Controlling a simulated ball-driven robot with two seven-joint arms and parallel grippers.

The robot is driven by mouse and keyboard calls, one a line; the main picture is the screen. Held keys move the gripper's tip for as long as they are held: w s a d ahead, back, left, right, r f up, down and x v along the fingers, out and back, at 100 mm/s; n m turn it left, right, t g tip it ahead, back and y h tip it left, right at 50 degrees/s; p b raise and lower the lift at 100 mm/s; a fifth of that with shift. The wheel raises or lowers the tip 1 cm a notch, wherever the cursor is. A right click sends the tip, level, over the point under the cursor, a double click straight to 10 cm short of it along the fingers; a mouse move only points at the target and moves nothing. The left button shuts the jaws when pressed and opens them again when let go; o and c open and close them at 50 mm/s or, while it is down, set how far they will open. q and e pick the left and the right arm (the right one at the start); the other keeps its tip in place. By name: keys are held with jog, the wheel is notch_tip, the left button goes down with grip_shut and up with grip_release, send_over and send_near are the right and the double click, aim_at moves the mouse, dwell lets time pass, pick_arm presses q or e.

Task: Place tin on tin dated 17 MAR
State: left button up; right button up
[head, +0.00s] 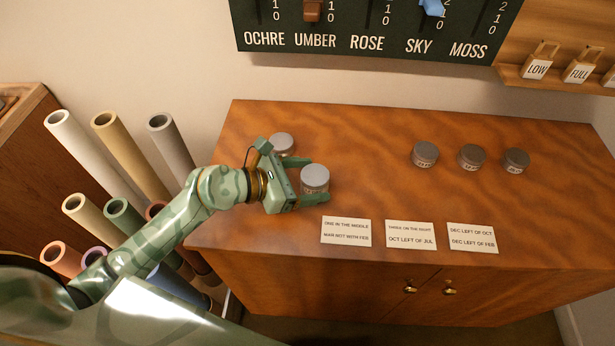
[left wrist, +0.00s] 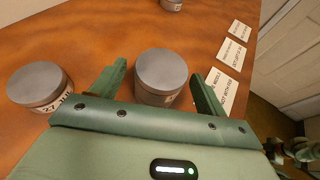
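A grey-lidded tin (head: 315,176) stands on the wooden cabinet top at the left, between the fingers of my left gripper (head: 318,181). In the left wrist view this tin (left wrist: 161,72) shows a small gap to each finger, so the gripper is open around it. A second tin (head: 282,142) stands just behind the gripper; its label in the left wrist view (left wrist: 38,84) seems to read 27 JUN. Three darker tins, left (head: 424,154), middle (head: 471,157) and right (head: 516,160), stand in a row farther right. Their dates are too small to read. My right gripper is out of view.
Three printed cards, left (head: 346,232), middle (head: 411,235) and right (head: 472,237), lie along the cabinet's (head: 560,230) front edge. Rolled tubes (head: 118,145) stand left of the cabinet. The top between the left tins and the row is clear.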

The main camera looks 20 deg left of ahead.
pick_arm(q)
jog(key=shift+r, duration=0.2)
jog(key=p+v, duration=0.1)
jog(key=v, duration=1)
jog(key=shift+s+p, duration=0.1)
jog(key=shift+p, duration=0.2)
jog(key=shift+s+a+r, duration=0.2)
jog(key=shift+s+a, duration=0.1)
